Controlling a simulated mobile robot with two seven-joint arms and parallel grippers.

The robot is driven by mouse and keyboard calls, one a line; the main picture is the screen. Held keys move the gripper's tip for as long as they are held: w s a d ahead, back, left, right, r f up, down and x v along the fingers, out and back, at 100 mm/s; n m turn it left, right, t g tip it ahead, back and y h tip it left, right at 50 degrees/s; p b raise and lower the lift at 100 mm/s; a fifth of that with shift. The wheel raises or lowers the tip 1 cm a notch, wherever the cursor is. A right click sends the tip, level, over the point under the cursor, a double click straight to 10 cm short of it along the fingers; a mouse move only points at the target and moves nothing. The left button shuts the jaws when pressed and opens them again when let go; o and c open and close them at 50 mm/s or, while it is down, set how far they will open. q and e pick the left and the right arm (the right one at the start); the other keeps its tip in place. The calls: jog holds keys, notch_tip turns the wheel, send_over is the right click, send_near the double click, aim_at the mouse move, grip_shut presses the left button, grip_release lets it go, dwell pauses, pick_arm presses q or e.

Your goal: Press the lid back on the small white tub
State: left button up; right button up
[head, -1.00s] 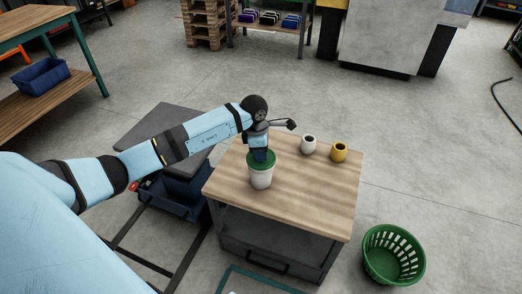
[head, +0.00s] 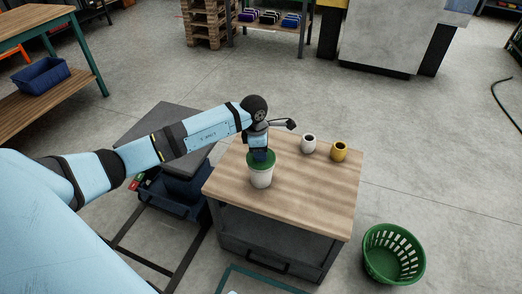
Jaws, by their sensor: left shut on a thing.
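The small white tub (head: 261,179) stands upright on the wooden top of a small cabinet. A green lid (head: 262,160) sits at the tub's mouth; whether it is fully seated cannot be told. My left gripper (head: 261,156) points down from above, shut on the lid, and hides part of its top. My right gripper is not in view.
A white cup (head: 308,144) and a yellow mug (head: 339,152) stand at the back of the cabinet top (head: 311,198). A green basket (head: 393,255) is on the floor to the right. The front right of the cabinet top is clear.

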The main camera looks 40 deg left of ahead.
pick_arm(q)
jog(key=o, duration=1.5)
jog(key=shift+r, duration=0.1)
jog(key=shift+r+p, duration=2.4)
jog(key=shift+r, duration=1.05)
grip_shut()
